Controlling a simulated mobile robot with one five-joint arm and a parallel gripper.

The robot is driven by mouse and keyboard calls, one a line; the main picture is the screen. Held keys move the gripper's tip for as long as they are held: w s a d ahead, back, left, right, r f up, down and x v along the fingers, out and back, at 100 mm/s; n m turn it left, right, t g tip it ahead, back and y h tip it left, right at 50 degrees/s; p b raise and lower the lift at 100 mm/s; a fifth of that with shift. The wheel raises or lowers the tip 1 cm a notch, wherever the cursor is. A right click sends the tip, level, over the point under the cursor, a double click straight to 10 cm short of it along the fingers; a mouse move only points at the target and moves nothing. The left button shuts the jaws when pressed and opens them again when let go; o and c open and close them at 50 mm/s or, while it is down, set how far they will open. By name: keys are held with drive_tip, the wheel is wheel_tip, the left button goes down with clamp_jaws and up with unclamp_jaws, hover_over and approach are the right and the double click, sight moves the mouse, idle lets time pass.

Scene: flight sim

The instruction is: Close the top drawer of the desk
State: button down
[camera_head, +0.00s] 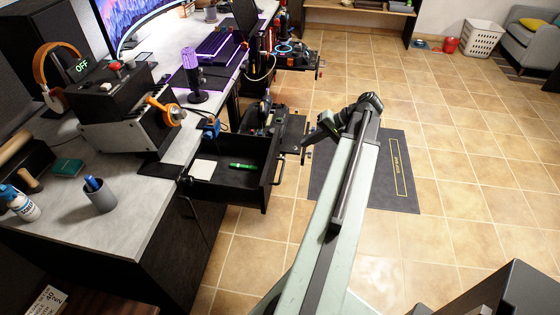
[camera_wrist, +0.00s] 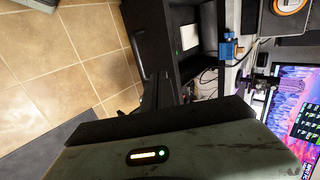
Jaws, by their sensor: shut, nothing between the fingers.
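The top drawer (camera_head: 228,194) of the desk (camera_head: 120,232) is black and stands pulled out towards the right. A white pad and a green item lie inside it. Its bar handle (camera_head: 279,172) is on the right-hand front. My gripper (camera_head: 305,143) is shut and empty, beyond the handle and to its right in the head view; I cannot tell whether it touches the drawer. In the wrist view the drawer (camera_wrist: 148,42) appears turned on its side, and my dark fingers (camera_wrist: 162,92) are near its front edge.
A pedal or joystick rig (camera_head: 290,125) stands close behind the drawer. A microphone (camera_head: 194,75), a throttle box (camera_head: 125,115) and a pen cup (camera_head: 100,195) are on the desk. A dark mat (camera_head: 375,190) lies on the tiled floor. Floor to the right is open.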

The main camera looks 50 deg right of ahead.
drive_tip(key=s+d, duration=0.1)
drive_tip(key=b, duration=0.7)
approach(273, 155)
drive_tip(key=shift+x, duration=2.9)
drive_tip(key=shift+s+f, duration=0.1)
